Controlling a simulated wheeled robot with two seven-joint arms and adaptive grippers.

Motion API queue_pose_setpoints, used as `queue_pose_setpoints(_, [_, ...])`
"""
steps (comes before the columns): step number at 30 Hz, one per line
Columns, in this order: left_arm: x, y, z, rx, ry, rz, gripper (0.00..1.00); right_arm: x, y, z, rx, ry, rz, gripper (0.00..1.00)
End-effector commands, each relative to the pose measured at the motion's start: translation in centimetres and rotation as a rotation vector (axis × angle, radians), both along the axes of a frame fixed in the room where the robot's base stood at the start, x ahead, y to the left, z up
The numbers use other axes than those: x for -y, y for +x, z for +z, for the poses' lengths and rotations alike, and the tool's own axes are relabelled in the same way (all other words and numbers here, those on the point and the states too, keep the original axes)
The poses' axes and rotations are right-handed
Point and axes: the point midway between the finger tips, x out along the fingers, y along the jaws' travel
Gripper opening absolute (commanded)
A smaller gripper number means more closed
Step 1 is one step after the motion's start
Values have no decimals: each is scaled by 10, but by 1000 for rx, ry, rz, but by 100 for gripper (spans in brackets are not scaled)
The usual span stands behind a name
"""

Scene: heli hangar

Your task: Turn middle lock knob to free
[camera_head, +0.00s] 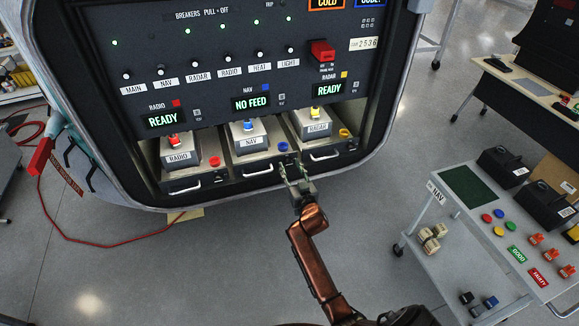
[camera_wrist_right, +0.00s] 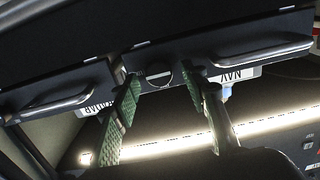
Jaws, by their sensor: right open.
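The middle bay holds the grey NAV unit (camera_head: 252,136) with a blue knob on top, in a tray with a metal handle (camera_head: 258,172). My right gripper (camera_head: 293,168) is at the tray fronts, between the middle and right handles. In the right wrist view, its two green fingers (camera_wrist_right: 161,84) are spread. A dark round lock knob (camera_wrist_right: 158,74) with a pale, level slot lies between the fingertips. I cannot tell whether the fingers touch it. In the head view the gripper covers that spot. My left gripper is not in view.
RADIO (camera_head: 180,150) and RADAR (camera_head: 314,124) units sit on either side. The panel's middle display (camera_head: 251,103) reads NO FEED; the outer two read READY. A grey cart (camera_head: 450,235) with coloured buttons and black boxes stands at right. A red hose (camera_head: 75,240) lies at left.

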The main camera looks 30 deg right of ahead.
Motion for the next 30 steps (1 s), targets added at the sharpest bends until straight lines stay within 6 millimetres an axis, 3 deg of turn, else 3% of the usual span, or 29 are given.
queue_pose_setpoints(4, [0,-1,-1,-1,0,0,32,2,11,0,-1,0,0,41])
queue_pose_setpoints(13, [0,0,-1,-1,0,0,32,3,12,-1,-2,0,0,40])
queue_pose_setpoints(30, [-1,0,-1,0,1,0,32,3,12,-1,-1,0,0,1])
